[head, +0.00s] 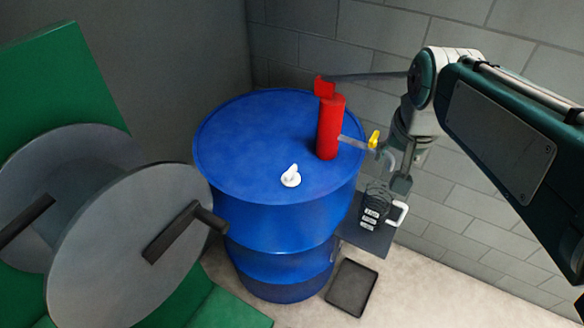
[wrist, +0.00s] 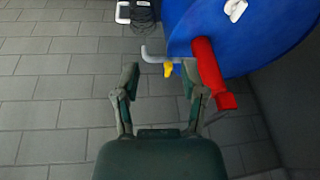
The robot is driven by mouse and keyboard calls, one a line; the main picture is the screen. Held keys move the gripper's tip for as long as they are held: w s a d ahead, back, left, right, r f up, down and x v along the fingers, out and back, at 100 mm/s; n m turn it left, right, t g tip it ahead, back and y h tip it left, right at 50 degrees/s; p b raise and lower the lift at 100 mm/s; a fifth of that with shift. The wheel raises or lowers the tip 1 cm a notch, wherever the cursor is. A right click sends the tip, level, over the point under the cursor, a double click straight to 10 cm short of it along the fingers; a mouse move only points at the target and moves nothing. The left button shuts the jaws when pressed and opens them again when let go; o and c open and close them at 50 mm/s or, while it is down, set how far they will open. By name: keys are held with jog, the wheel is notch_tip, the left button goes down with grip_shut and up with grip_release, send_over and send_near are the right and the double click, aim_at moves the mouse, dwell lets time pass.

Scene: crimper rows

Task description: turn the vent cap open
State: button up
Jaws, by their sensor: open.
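The vent cap (head: 291,177) is small and white, with a raised tab, on the near part of the blue drum's top (head: 245,135). It also shows at the top edge of the wrist view (wrist: 235,9). My gripper (wrist: 160,78) is open, with nothing held between its fingers. In the head view it hangs to the right of the drum, apart from the cap, and its fingertips are hard to make out there.
A red pump (head: 330,128) stands on the drum, between cap and gripper. Its grey spout (wrist: 153,56) with a yellow knob (wrist: 168,69) reaches towards my gripper. A dark container with a white handle (head: 398,213) sits beside the drum. Large grey discs (head: 130,250) stand at left.

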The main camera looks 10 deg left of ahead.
jog(key=w+a+f+m+g, duration=0.15)
jog(key=w+a+f, duration=0.35)
jog(key=w+a, duration=0.6)
jog(key=g, duration=0.2)
send_over(292, 169)
notch_tip(292, 169, down, 8)
jog(key=shift+m+h, duration=0.3)
jog(key=shift+m, duration=0.05)
notch_tip(292, 169, down, 11)
jog(key=shift+f, duration=0.1)
grip_shut()
